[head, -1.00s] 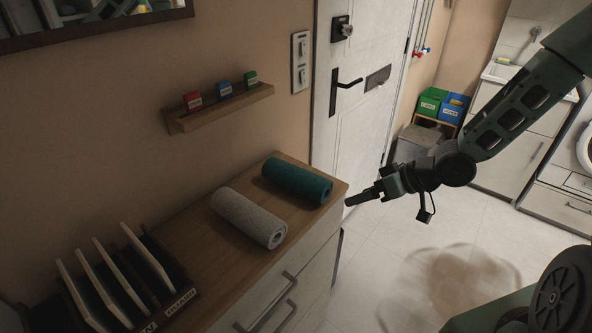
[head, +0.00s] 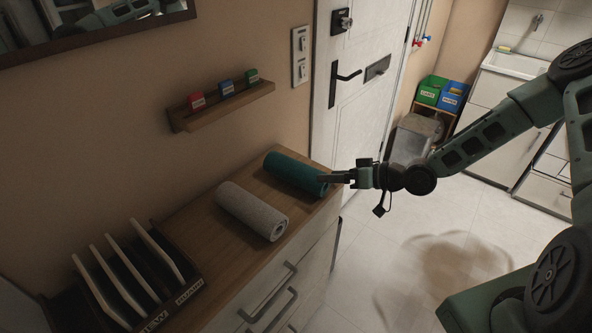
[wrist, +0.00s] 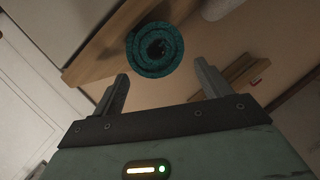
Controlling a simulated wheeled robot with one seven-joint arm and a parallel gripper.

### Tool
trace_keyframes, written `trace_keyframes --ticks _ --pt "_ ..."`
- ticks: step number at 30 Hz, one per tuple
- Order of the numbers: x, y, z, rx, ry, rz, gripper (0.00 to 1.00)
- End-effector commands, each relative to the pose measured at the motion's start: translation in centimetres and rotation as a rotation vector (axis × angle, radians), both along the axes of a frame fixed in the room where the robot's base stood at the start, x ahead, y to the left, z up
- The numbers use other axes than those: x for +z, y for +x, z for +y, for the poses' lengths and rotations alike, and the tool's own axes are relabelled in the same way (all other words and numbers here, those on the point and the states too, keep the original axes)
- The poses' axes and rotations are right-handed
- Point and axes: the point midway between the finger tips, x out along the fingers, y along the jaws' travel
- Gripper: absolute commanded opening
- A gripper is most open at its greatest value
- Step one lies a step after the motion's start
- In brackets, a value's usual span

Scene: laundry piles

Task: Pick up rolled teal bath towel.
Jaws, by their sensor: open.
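The rolled teal bath towel (head: 293,173) lies on the wooden cabinet top near its right end, beside a grey rolled towel. In the wrist view its spiral end (wrist: 155,50) faces me, just beyond and between my two fingertips. My gripper (head: 325,178) is open and empty at the towel's near right end. The wrist view shows the fingers (wrist: 160,84) spread, with the towel end ahead of them. In the head view the fingertips overlap the towel's end; I cannot tell whether they touch it.
The grey rolled towel (head: 251,211) lies left of the teal one on the cabinet top (head: 205,232). A dark rack (head: 190,287) with upright white boards stands at the left end. A small wall shelf (head: 222,107) hangs above. A white door (head: 362,30) is behind.

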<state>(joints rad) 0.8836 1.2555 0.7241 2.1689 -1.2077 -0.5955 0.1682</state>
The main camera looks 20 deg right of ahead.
Motion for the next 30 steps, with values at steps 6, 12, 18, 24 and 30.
trace_keyframes --ticks 6,12,18,24,30 --pt "-0.3 0.8 1.1 0.0 0.0 0.001 0.77" --pt "-1.0 2.3 3.4 0.002 0.001 0.003 0.77" --pt "-1.9 3.4 4.7 0.001 -0.001 0.002 0.77" --pt "-2.0 3.5 4.7 0.0 -0.001 0.001 0.77" --pt "-2.0 3.5 4.7 0.0 -0.001 0.001 0.32"
